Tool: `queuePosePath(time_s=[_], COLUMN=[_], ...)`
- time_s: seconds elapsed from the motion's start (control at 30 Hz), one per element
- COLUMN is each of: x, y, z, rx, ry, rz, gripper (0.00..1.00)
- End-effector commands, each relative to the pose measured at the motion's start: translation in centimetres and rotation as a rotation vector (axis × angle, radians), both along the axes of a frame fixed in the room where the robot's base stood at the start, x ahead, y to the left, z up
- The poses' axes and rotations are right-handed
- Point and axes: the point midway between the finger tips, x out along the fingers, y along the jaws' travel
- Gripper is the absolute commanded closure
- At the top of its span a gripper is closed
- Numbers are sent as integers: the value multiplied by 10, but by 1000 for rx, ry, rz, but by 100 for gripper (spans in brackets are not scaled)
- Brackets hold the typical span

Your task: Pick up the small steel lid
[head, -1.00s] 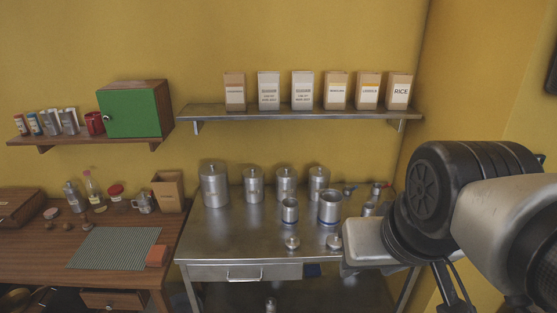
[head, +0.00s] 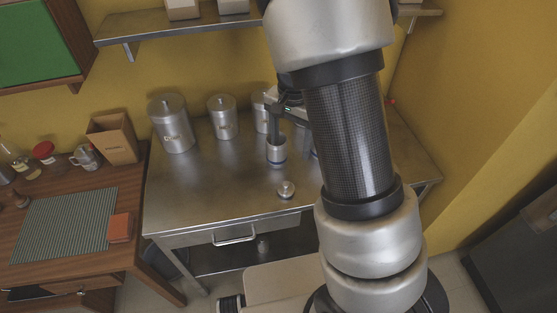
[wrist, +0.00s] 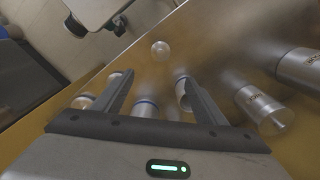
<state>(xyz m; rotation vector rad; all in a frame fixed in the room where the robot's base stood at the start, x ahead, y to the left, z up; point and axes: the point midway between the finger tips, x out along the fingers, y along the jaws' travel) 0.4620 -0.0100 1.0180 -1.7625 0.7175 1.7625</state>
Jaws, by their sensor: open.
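A small round steel lid (head: 286,189) with a knob lies on the steel table (head: 215,195) near its front edge. It also shows in the wrist view (wrist: 160,50), beyond and between my fingertips. My gripper (wrist: 157,77) is open with nothing between its fingers. In the head view my arm hides most of the gripper; a dark finger shows above the open steel canister (head: 277,152) with a blue band, behind the lid. A second, similar lid seen earlier is hidden behind my arm in the head view.
Large lidded canisters (head: 171,124) stand at the back of the table; one shows at right in the wrist view (wrist: 299,68). A shelf (head: 165,27) hangs above. Table space left of the lid is clear.

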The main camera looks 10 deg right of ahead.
Motion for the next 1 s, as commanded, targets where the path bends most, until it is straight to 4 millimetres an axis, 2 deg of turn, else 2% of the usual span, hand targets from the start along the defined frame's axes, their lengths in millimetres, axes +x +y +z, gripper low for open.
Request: queuePosePath(time_s=[0.17,0.53,0.63,0.87,1.0], x=[0,-1,0,-2,-7], y=[-2,0,-1,3,9], z=[-29,-106,-119,-133,-154], rx=[-9,-7,-6,-6,-6], ry=[10,8,6,7,8], rz=[-11,-9,-8,-6,-7], gripper=[34,34,34,34,34])
